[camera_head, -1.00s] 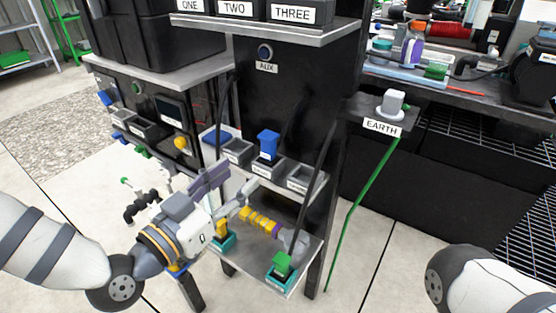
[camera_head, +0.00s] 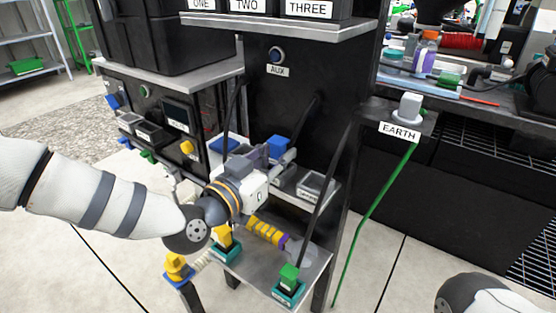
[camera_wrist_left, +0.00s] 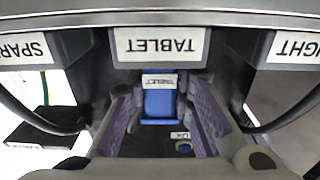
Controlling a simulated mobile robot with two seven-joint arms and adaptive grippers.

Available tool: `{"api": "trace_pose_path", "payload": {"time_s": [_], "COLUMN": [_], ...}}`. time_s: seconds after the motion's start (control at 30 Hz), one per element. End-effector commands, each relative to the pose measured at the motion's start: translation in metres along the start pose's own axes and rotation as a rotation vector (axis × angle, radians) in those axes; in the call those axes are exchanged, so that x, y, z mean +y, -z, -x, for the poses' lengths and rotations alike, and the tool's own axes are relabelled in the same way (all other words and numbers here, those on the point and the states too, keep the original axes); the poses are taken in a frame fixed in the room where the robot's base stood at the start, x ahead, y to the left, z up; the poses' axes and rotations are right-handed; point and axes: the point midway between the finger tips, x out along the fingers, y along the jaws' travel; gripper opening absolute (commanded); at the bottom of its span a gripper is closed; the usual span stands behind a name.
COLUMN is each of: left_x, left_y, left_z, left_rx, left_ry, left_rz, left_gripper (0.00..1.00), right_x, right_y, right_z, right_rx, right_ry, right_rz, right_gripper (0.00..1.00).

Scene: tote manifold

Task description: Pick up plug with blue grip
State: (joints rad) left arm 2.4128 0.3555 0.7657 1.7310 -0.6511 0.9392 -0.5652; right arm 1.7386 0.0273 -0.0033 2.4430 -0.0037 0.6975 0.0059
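The plug with the blue grip (camera_head: 278,146) stands in the middle socket holder of the rack's shelf. In the left wrist view, the blue grip (camera_wrist_left: 160,104) carries a TABLET label, and the holder face (camera_wrist_left: 160,46) behind it also reads TABLET. My left gripper (camera_head: 272,158) has reached the plug. Its purple-padded fingers (camera_wrist_left: 160,112) stand open on either side of the blue grip, with a narrow gap visible on each side. The plug's lower part is hidden in the head view. My right gripper is out of view; only part of my right arm shows at lower right.
Holders marked SPAR (camera_wrist_left: 30,48) and IGHT (camera_wrist_left: 298,48), both labels cut off, flank the middle one. Black cables hang nearby. A lower shelf holds a green plug (camera_head: 289,273) and a yellow-banded part (camera_head: 266,231). The EARTH post (camera_head: 410,107) stands right.

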Motion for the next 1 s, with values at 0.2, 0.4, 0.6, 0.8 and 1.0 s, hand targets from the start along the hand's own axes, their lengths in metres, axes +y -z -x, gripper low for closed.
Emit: {"api": "trace_pose_path", "payload": {"time_s": [0.2, 0.4, 0.6, 0.8, 1.0], "left_x": [0.000, 0.000, 0.000, -0.021, -0.046], "left_y": [0.000, 0.004, 0.039, 0.095, 0.120], "left_z": [0.000, 0.000, 0.000, 0.043, 0.096], "left_rx": [0.001, 0.001, 0.006, 0.008, 0.005], "left_ry": [0.000, 0.000, 0.000, 0.003, 0.004], "left_rz": [0.000, -0.001, -0.003, -0.004, -0.001], "left_gripper": [0.00, 0.00, 0.00, 0.00, 0.00], "right_x": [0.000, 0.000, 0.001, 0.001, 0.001], "right_y": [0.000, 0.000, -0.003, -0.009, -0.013], "right_z": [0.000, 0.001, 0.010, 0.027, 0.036], "right_rx": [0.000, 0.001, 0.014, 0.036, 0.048], "right_ry": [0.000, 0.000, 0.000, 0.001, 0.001], "right_rz": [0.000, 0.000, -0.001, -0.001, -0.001], "right_gripper": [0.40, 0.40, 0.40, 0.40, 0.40]}}
